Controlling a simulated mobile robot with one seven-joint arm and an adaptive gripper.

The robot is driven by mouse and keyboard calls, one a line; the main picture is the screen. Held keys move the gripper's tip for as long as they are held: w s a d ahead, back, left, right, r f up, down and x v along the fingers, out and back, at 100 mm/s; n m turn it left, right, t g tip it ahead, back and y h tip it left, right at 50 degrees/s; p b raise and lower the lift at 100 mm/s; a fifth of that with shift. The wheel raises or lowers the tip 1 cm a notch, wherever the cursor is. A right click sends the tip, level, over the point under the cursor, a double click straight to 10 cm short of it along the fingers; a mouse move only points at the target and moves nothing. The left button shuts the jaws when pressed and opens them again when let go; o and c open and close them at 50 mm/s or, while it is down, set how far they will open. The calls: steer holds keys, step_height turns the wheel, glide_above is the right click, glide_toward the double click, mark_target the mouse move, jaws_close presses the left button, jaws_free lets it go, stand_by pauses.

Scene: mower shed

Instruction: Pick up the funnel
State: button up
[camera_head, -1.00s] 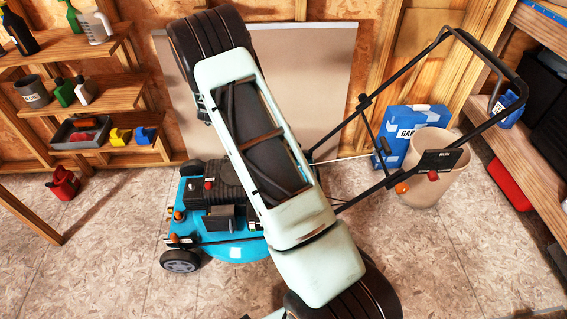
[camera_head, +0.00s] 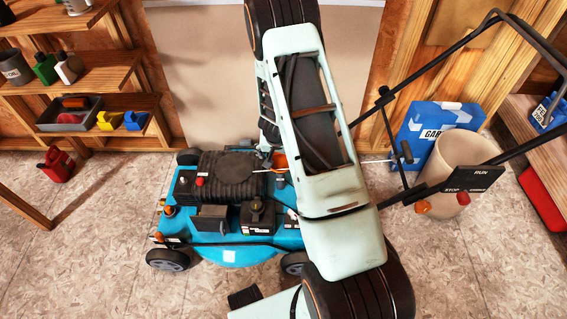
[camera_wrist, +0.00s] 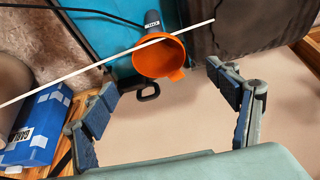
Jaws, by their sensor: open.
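The orange funnel (camera_wrist: 158,60) shows in the wrist view with its wide mouth and a small side tab facing the camera. It is at a dark neck with a label (camera_wrist: 152,20) on the blue mower. In the head view, a bit of orange that looks like the funnel (camera_head: 280,161) shows beside my arm on the mower (camera_head: 230,255). My gripper (camera_wrist: 160,84) is open and empty, its blue-padded fingers spread on either side below the funnel in the wrist view. They do not touch it. My arm hides the gripper in the head view.
A thin pale rod (camera_wrist: 90,64) crosses in front of the funnel's rim. The mower's dark engine (camera_wrist: 262,25) is close to the right finger. A beige bin (camera_head: 450,165) and a blue box (camera_head: 415,135) stand right. Shelves (camera_head: 85,75) stand left.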

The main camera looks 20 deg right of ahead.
mark_target(281, 165)
steer(key=b+x, duration=0.3)
steer(key=x, duration=0.7)
steer(key=shift+f, duration=0.35)
steer(key=shift+s, duration=0.1)
steer(key=c, duration=1.1)
steer(key=shift+c, duration=0.2)
steer(key=shift+r, duration=0.1)
